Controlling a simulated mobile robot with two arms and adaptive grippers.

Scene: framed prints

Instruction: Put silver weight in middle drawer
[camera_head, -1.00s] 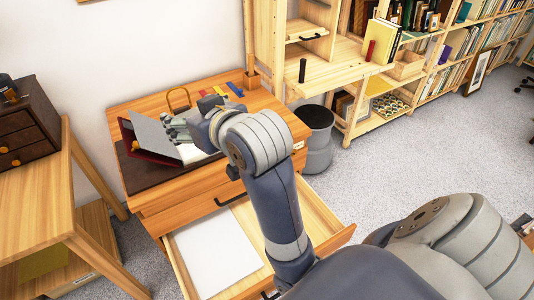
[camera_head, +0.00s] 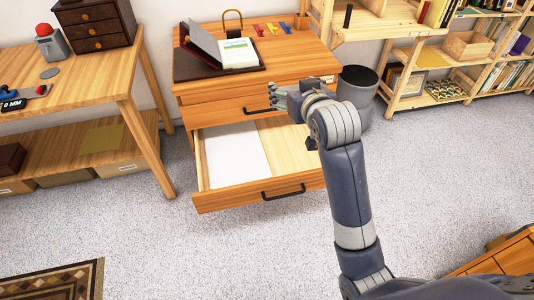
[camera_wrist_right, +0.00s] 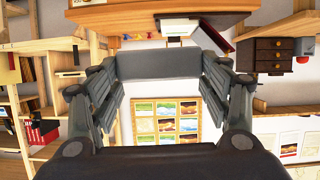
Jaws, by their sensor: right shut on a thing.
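My right gripper (camera_head: 283,98) is at the front of the wooden drawer desk (camera_head: 290,65), over the back part of an open drawer (camera_head: 250,196). In the right wrist view it is shut on a grey block (camera_wrist_right: 158,65), seemingly the silver weight, which spans between its fingers. In the head view the fingers hide the block. The open drawer is below a closed drawer (camera_head: 222,110) with a dark handle. A white sheet (camera_head: 236,158) lies in the open drawer's left part. Whether another drawer is below it is hidden. My left gripper is out of view.
An open book (camera_head: 238,53) with a raised grey cover lies on a dark mat on the desk. A side table (camera_head: 70,95) with a small dark chest (camera_head: 95,27) is at left. A grey bin (camera_head: 357,88) stands right of the desk.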

